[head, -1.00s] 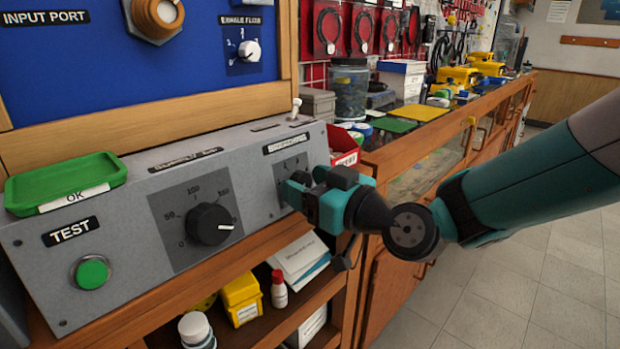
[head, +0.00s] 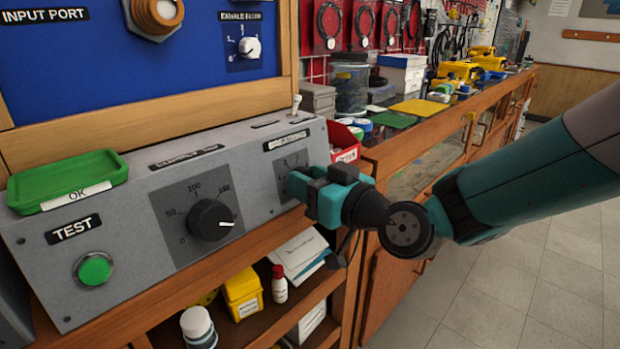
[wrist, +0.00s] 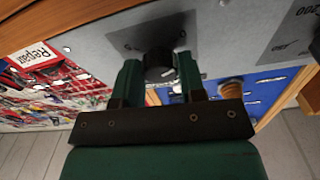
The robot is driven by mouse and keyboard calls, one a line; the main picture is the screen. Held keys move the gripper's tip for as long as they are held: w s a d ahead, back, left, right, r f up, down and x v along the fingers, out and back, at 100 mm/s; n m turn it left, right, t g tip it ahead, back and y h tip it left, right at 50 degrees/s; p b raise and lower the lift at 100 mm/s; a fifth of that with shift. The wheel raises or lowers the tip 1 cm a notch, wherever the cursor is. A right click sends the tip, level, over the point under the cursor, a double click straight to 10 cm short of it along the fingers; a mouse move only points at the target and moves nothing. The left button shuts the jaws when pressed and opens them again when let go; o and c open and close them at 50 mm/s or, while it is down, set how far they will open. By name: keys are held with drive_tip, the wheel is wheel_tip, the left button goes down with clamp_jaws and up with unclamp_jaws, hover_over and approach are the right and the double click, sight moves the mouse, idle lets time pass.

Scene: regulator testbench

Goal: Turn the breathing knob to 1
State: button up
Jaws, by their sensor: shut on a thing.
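The breathing knob is a small dark round knob (wrist: 159,66) with a white pointer line, on a dark square dial plate (head: 292,166) at the right end of the grey test panel. In the head view the knob is hidden behind my gripper (head: 294,184). In the wrist view my gripper (wrist: 157,80) has one green finger on each side of the knob and is shut on it. The pointer line shows on the knob's face, but the number it points to cannot be read.
The grey panel (head: 120,232) also has a larger black knob (head: 212,220), a green TEST button (head: 95,268) and a green OK tray (head: 68,180). A toggle switch (head: 296,105) stands on its top edge. A red bin (head: 345,140) sits just behind my gripper. Open floor lies right.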

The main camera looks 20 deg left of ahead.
drive_tip(key=m+p, duration=0.4)
drive_tip(key=m+t+h+p, duration=0.1)
drive_tip(key=m+p, duration=0.3)
drive_tip(key=m, duration=0.1)
drive_tip(key=shift+s+r+h, duration=0.15)
drive_tip(key=shift+r+h, duration=0.05)
drive_tip(key=shift+h, duration=0.1)
drive_tip(key=shift+f+m+p, duration=0.15)
drive_tip(key=shift+m+p, duration=0.25)
drive_tip(key=shift+m, duration=0.1)
drive_tip(key=o, duration=0.9)
